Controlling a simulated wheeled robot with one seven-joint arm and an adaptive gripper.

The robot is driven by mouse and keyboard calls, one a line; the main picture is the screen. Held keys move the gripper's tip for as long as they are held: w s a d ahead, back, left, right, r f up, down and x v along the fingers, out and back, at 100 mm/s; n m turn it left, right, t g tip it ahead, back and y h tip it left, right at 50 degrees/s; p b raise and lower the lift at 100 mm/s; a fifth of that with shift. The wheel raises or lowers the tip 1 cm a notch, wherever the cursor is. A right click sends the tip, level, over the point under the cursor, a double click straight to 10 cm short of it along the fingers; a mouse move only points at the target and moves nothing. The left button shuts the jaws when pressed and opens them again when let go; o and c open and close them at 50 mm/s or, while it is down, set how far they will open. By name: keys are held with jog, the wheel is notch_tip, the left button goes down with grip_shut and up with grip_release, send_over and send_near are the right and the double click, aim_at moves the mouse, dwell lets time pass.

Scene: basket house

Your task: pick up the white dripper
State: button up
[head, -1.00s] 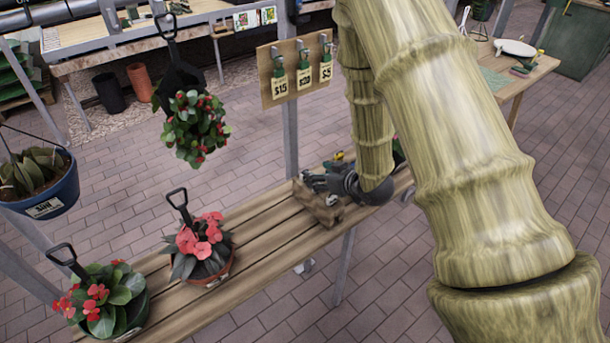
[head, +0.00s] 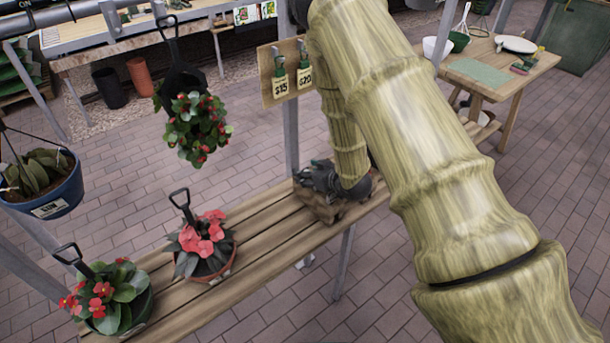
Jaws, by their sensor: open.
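My gripper (head: 318,178) is dark grey and sits low over a small wooden crate (head: 322,210) on the slatted bench. My bamboo-textured arm comes down from the top right and covers part of this area. The fingers are small and blurred here, and I see nothing held between them. I cannot make out a white dripper for certain. The crate's contents are mostly hidden by my gripper.
Two potted flowers, one (head: 204,246) mid-bench and one (head: 112,296) at front left, stand on the bench (head: 262,238). Hanging baskets (head: 45,195) are at left. A price board (head: 270,88) rises behind. A table (head: 512,82) at right holds a white bowl (head: 432,48) and plate (head: 515,44).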

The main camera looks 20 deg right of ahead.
jog(key=c, duration=0.8)
jog(key=shift+r, duration=0.1)
jog(key=shift+r+b, duration=0.9)
jog(key=shift+r, duration=4.05)
